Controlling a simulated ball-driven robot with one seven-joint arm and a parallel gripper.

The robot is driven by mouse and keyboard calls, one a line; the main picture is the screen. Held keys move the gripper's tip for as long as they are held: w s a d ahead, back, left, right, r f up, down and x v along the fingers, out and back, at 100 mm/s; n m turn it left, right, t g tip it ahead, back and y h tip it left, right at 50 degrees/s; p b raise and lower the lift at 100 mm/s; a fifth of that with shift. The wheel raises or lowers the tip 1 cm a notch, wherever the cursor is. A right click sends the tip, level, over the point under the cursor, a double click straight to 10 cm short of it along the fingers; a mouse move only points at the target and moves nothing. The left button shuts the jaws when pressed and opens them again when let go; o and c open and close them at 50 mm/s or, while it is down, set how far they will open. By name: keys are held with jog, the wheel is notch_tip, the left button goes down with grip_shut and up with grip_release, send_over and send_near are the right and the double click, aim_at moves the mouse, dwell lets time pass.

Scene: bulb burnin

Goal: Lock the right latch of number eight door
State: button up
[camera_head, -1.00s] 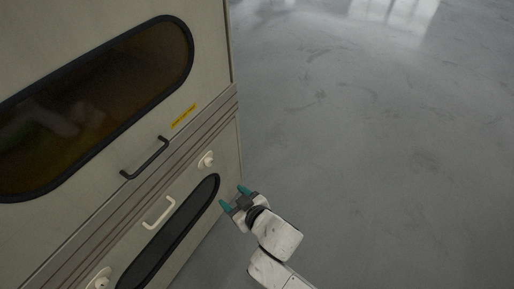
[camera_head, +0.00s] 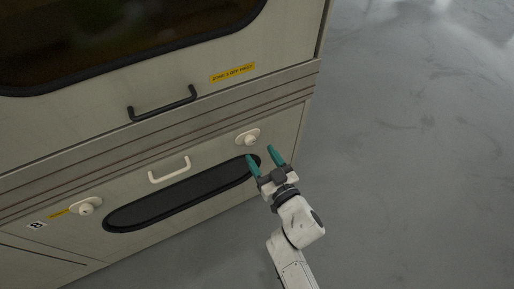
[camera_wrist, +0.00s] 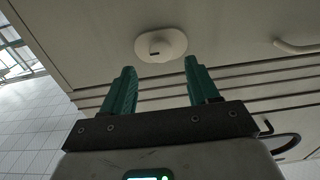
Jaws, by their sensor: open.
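The number eight door (camera_head: 210,165) is a beige lower panel with a dark slot window. Its label "8" (camera_head: 37,225) is at the lower left. The right latch (camera_head: 248,138) is a round cream knob on an oval plate near the door's upper right. In the wrist view the latch (camera_wrist: 160,44) is beyond and between my fingertips, with a small dark mark on its knob. The left latch (camera_head: 85,206) is at the door's left end. My gripper (camera_head: 261,157) is open and empty, its teal fingers just below the right latch in the head view, seemingly apart from it.
A cream handle (camera_head: 169,169) is between the latches. Above are a black handle (camera_head: 163,103), ridged trim and a large dark window. A yellow label (camera_head: 232,73) is at the upper right. Open grey floor (camera_head: 420,170) lies right of the cabinet.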

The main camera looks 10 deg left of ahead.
aim_at(251, 142)
jog(key=b+x, duration=0.1)
jog(key=x, duration=0.3)
jog(key=shift+f+b, duration=0.15)
jog(key=shift+b, duration=0.25)
jog(key=shift+w+a, duration=0.35)
jog(key=shift+c, duration=0.4)
grip_shut()
